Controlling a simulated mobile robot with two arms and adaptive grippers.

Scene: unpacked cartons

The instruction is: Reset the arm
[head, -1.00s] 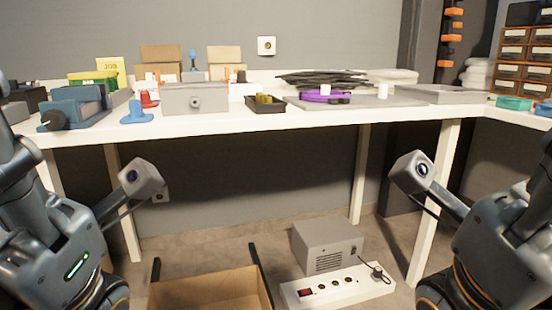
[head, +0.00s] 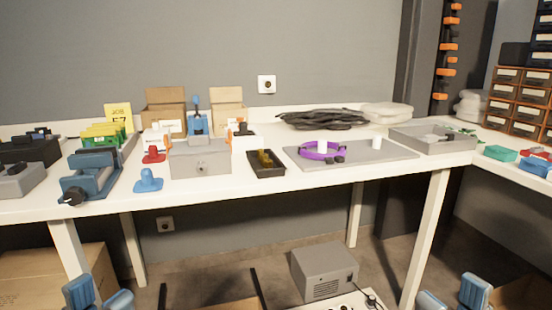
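My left gripper (head: 99,297) shows at the bottom left edge of the head view. Its two blue fingertips stand apart with nothing between them. My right gripper (head: 453,297) shows at the bottom right edge, also with two blue fingertips apart and nothing between them. Both are low in the picture, below the front edge of the white table (head: 225,192). The rest of both arms is out of the picture.
The table holds a blue vise (head: 92,174), a grey box (head: 200,160), a black tray (head: 266,170), a purple ring (head: 318,153) on a grey mat (head: 375,153) and a grey tray (head: 432,140). Below stand a grey power unit (head: 324,272) and a carton (head: 50,280).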

